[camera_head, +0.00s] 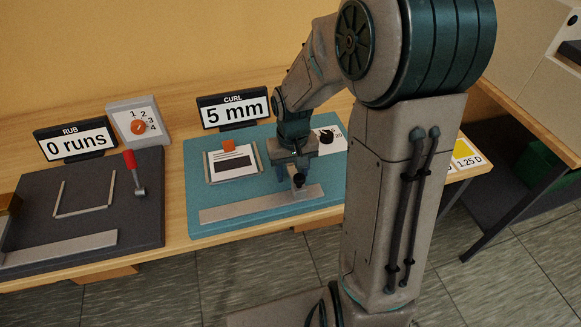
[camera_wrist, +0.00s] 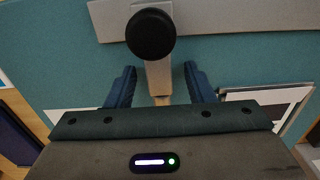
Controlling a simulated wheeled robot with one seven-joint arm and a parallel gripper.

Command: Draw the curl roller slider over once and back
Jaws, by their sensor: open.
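The curl roller slider shows in the wrist view as a black round knob (camera_wrist: 151,35) on a pale carriage (camera_wrist: 158,78), at a flat metal bar (camera_wrist: 225,18). In the head view the bar (camera_head: 245,208) lies along the front of the teal curl board (camera_head: 198,185), with a small dark knob (camera_head: 298,180) near its right half. My gripper (camera_head: 294,168) is over the board behind the knob. In the wrist view my gripper (camera_wrist: 159,72) is open, with one blue finger on each side of the carriage; whether they touch it I cannot tell. The curl display (camera_head: 235,111) reads 5 mm.
A printed card (camera_head: 232,164) with an orange tab lies left of my gripper, and a black dial (camera_head: 326,136) stands to its right. The dark rub board (camera_head: 85,190), with a red-handled lever (camera_head: 131,162), is further left. Its display (camera_head: 75,140) reads 0 runs.

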